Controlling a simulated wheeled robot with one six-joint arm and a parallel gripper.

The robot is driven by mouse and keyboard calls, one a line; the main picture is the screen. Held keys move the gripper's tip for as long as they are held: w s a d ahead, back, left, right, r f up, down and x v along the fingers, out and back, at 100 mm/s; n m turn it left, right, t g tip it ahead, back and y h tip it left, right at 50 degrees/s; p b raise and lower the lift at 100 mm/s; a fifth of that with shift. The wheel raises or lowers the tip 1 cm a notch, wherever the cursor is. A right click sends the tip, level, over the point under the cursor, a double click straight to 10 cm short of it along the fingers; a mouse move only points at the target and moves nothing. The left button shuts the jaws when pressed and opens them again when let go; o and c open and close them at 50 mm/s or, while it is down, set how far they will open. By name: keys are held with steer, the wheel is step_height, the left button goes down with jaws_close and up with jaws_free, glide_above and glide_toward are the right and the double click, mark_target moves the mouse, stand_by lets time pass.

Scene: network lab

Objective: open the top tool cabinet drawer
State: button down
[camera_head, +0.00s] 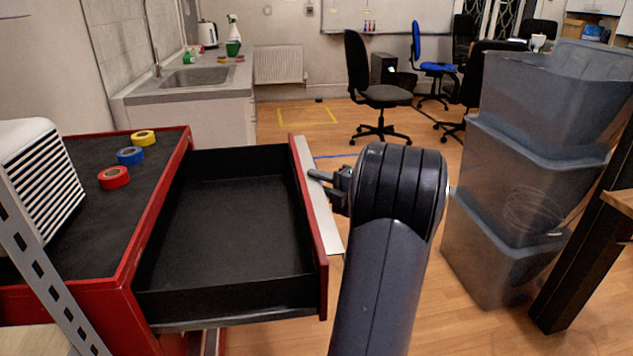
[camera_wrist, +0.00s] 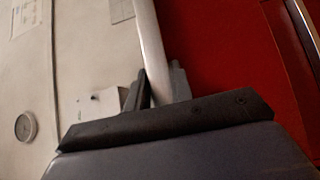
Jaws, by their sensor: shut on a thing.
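The red tool cabinet (camera_head: 62,292) stands at the left in the head view. Its top drawer (camera_head: 225,215) is pulled well out to the right, and its black inside is empty. A pale handle strip (camera_head: 317,205) runs along the drawer's front edge. My gripper (camera_head: 322,178) is at this strip, at the drawer's outer side. In the wrist view my gripper (camera_wrist: 160,88) is shut on the pale handle bar (camera_wrist: 150,45), with the red drawer front (camera_wrist: 215,50) beside it. Part of my gripper is hidden behind my arm in the head view.
Red (camera_head: 114,178), blue (camera_head: 130,156) and yellow (camera_head: 143,138) tape rolls and a white slatted box (camera_head: 40,175) sit on the cabinet top. Stacked grey bins (camera_head: 520,170) stand at the right. A black chair (camera_head: 375,90) is further back. Floor between is clear.

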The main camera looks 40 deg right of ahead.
steer(key=c, duration=1.6)
jaws_free()
steer(key=shift+f, duration=0.45)
steer(key=shift+o, duration=1.4)
steer(key=shift+r, duration=0.2)
steer(key=s+d, duration=0.2)
steer(key=s, duration=0.8)
steer(key=shift+s+p, duration=0.3)
steer(key=shift+p, duration=0.05)
steer(key=w, duration=0.3)
steer(key=w+a, duration=0.1)
steer(key=w, duration=0.3)
steer(key=w+a, duration=0.1)
steer(key=w, duration=0.2)
steer(key=shift+w+r+b, duration=0.1)
steer(key=shift+w+b, duration=0.25)
steer(key=shift+w, duration=0.05)
steer(key=shift+w+a, duration=0.1)
steer(key=shift+a, duration=0.1)
